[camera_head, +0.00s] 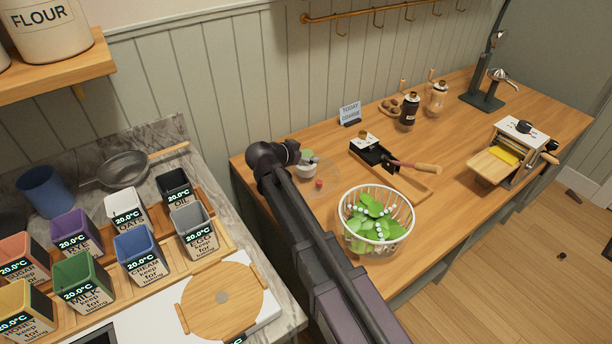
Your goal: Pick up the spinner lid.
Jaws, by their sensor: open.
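A faint, clear round shape with a small red knob (319,184) lies on the wooden counter, left of the white basket. It looks like the spinner lid, but its outline is hard to make out. The white wire spinner basket (348,228) holds green leaves and stands right of my arm. My dark arm reaches up from the bottom middle to a joint left of the red knob. My gripper's fingers do not show, and the arm may hide part of the lid area.
A small white pot (306,168) stands just behind the red knob. Labelled tins (135,257) crowd the left counter. The counter's right front is clear.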

